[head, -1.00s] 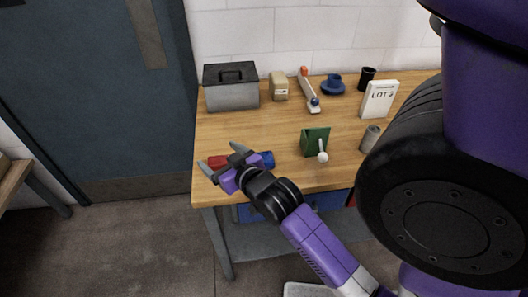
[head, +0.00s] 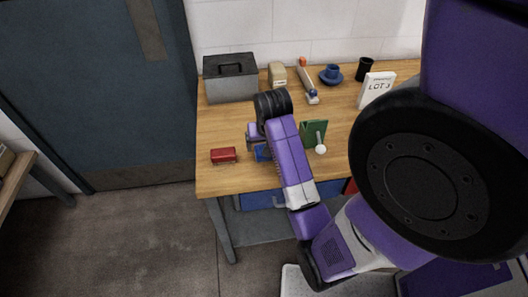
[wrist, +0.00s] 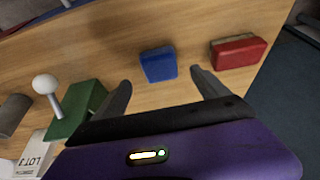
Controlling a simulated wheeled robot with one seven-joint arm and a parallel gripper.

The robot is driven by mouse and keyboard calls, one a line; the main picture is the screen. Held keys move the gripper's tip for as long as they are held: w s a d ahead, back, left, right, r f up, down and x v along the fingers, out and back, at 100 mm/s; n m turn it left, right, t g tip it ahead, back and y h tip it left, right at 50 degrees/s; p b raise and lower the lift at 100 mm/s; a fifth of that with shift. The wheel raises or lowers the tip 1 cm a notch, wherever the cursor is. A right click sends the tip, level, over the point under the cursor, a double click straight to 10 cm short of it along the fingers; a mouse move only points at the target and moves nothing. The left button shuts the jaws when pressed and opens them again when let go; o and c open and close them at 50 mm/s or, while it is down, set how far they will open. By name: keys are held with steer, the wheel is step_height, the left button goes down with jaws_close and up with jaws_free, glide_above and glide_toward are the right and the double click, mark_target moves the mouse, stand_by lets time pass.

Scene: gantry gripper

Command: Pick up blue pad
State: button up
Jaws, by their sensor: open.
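The blue pad (wrist: 158,65) lies on the wooden table in the wrist view, ahead of and between my two fingers. In the head view the blue pad (head: 263,153) is partly hidden behind my arm. My gripper (wrist: 160,82) is open and empty, with its fingertips apart from the pad. In the head view the fingers are hidden by my own wrist. A red pad (head: 223,155) lies to the left of the blue one; it also shows in the wrist view (wrist: 238,51), just beyond one fingertip.
A green block with a white-knobbed lever (head: 314,133) stands close to the right of my arm. A grey toolbox (head: 230,80), tan box (head: 277,75), blue cup on a saucer (head: 331,76), black cup (head: 364,69) and LOT 3 sign (head: 376,90) stand farther back. The table's front edge is near the pads.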

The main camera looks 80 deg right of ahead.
mark_target(258, 148)
steer(key=shift+p+x, duration=0.6)
steer(key=shift+x, duration=2.15)
steer(key=c, duration=1.5)
steer(key=shift+o, duration=0.2)
steer(key=shift+d+r, duration=0.1)
